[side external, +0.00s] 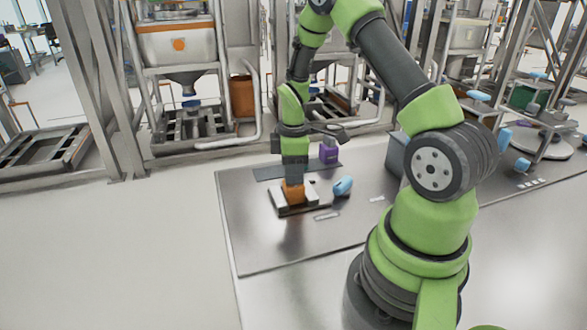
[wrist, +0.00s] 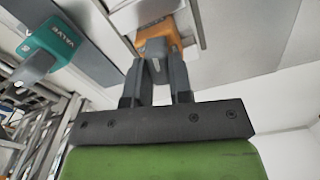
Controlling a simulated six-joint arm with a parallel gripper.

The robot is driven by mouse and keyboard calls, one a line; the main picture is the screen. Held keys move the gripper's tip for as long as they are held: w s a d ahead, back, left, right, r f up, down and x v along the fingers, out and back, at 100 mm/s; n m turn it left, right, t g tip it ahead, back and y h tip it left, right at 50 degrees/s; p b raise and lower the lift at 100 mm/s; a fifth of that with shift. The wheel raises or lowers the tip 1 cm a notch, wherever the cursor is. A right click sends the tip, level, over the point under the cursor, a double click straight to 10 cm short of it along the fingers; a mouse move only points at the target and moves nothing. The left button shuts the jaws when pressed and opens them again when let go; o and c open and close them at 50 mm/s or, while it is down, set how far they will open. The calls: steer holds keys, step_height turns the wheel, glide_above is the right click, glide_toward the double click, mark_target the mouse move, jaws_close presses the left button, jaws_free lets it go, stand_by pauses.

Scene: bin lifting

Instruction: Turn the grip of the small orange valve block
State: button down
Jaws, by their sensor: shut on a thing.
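The small orange valve block (side external: 293,192) sits between pale pieces on a dark base on the metal table, directly under my gripper (side external: 293,178). In the wrist view the orange block (wrist: 170,30) shows its label at the top, with a grey grip (wrist: 155,48) standing out from it. My gripper (wrist: 156,62) has one dark finger on each side of that grip and is shut on it. The fingers hide part of the grip. In the side view the fingertips are too small to make out.
A blue piece (side external: 342,186) lies right of the block, and a purple piece (side external: 328,155) stands behind it. A teal valve block (wrist: 52,45) with a grey grip is at the left in the wrist view. The table's front left (side external: 265,245) is clear.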

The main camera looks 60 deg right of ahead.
steer(key=m, duration=1.1)
steer(key=shift+m, duration=2.1)
steer(key=c, duration=1)
jaws_free()
step_height(320, 180, up, 10)
